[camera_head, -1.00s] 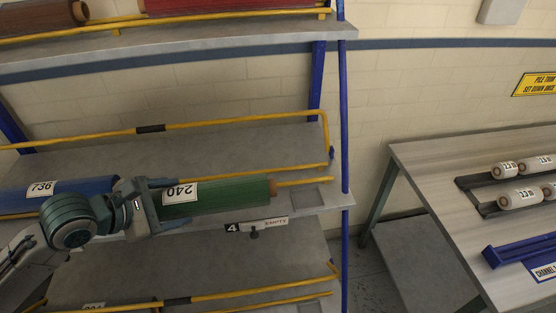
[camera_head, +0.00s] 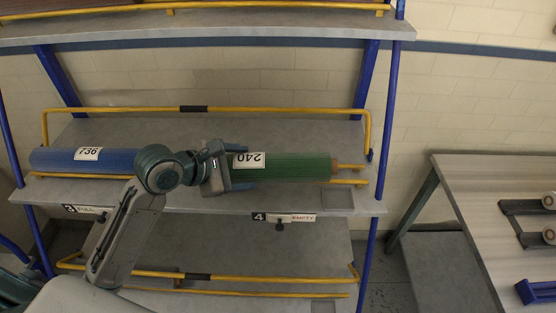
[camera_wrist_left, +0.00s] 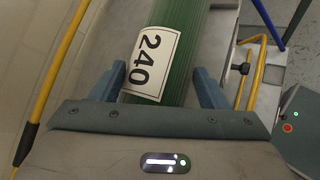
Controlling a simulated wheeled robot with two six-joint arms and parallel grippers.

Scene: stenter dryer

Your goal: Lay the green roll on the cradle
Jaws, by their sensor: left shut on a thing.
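The green roll (camera_head: 300,167) has a white label reading 240 and lies level along the middle rack shelf (camera_head: 300,198), its bare core end pointing right. My left gripper (camera_head: 238,166) is shut on the left end of the green roll. In the left wrist view the roll (camera_wrist_left: 190,50) runs away from me between the two blue-grey fingers (camera_wrist_left: 160,88). I cannot tell whether the roll touches the shelf rails. The cradle is not clearly identifiable; dark brackets with small white rolls (camera_head: 549,235) show on the table at the right edge. My right gripper is not in view.
A blue roll (camera_head: 60,160) labelled 736 lies left of my gripper on the same shelf. Yellow rails (camera_head: 270,110) and blue rack posts (camera_head: 388,130) surround the shelf. A table (camera_head: 470,190) stands right, past a floor gap. A blue channel piece (camera_head: 538,291) lies on it.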

